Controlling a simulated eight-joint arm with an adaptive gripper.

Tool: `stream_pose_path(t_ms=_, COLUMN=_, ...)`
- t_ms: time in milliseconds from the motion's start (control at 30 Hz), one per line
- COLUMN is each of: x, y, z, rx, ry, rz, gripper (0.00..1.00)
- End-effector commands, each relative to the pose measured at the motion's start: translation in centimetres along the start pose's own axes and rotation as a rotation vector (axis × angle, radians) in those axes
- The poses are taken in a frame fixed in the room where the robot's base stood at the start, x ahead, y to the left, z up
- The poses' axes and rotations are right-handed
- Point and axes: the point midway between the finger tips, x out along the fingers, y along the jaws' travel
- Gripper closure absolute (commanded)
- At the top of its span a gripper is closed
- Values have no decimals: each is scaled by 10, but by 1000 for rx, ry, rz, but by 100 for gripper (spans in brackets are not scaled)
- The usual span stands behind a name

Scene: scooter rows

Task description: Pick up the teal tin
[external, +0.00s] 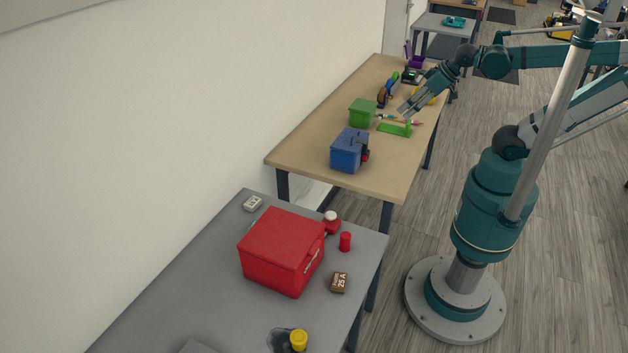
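I cannot pick out a teal tin for certain. A small teal object (454,22) lies on the far grey table, too small to identify. On the wooden table stand a green box (362,113) and a blue box (348,150). My gripper (403,111) points down and left over the wooden table, near a flat green piece (395,129). Its fingers are too small to show whether they are open or shut.
The wooden table (300,150) also holds an orange-and-blue tool (386,92) and a purple item (414,60) at its back. A red box (281,250), a red cylinder (345,241) and a yellow-capped item (298,340) stand on the near grey table (170,310). The wooden table's front left is clear.

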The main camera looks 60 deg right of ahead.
Motion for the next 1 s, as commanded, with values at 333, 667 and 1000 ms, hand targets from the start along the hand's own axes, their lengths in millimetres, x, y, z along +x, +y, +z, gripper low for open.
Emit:
stream_pose_path(t_ms=333, x=0, y=0, z=0, rx=0, ry=0, rz=0, gripper=60)
stream_pose_path(t_ms=667, x=0, y=0, z=0, rx=0, ry=0, rz=0, gripper=57)
stream_pose_path(t_ms=1000, x=-2, y=-9, z=-20, rx=41, ry=-17, rz=-12, gripper=57)
